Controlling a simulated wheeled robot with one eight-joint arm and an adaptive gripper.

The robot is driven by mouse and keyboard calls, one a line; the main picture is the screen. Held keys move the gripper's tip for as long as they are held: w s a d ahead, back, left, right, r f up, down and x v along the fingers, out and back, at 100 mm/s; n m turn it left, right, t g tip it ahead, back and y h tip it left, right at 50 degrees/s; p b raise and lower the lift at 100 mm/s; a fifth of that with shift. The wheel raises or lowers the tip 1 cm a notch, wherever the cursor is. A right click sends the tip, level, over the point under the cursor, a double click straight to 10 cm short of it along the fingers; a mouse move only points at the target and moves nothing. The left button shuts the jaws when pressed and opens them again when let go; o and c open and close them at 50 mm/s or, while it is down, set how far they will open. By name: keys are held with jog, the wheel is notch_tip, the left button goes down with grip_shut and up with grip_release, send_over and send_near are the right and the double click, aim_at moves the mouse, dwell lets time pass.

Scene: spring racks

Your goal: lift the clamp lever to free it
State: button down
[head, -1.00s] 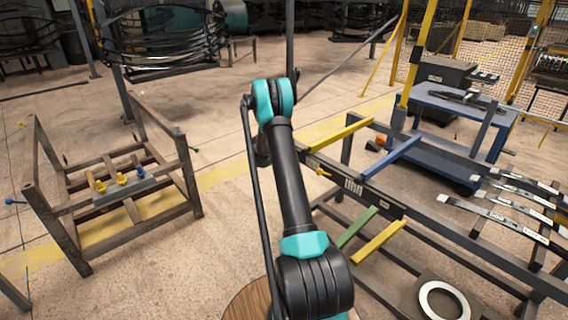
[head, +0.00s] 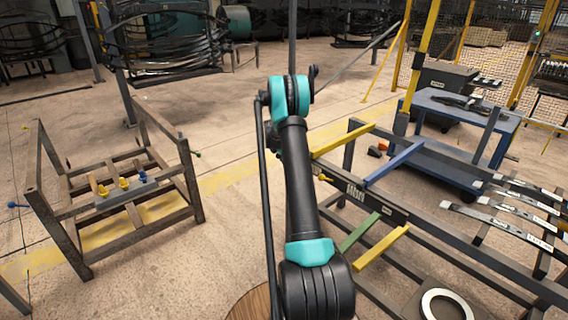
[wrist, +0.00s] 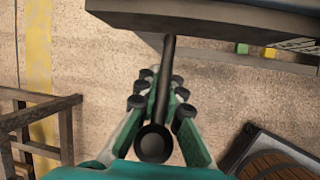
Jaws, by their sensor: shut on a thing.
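In the wrist view, a dark rod-shaped lever (wrist: 167,75) with a round black knob end runs between the fingers of my gripper (wrist: 160,88). My gripper has teal fingers with black pads, one on each side of the rod, and it is shut on it. The lever's far end meets the edge of a dark grey slab (wrist: 215,22) at the top of that view. Whether this joint is a clamp cannot be made out. In the head view my arm stands upright in the middle, and my gripper and the lever are hidden.
A brown metal stand (head: 187,178) with yellow pieces is at left. A dark rack (head: 435,222) with yellow, blue and green bars is at right, with flat springs (head: 492,222) on it. A blue table (head: 470,107) stands behind. Open floor lies between stand and rack.

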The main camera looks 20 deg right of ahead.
jog(key=shift+r, duration=0.1)
jog(key=c, duration=1.6)
grip_release()
jog(key=v, duration=1.2)
jog(key=shift+a, duration=0.1)
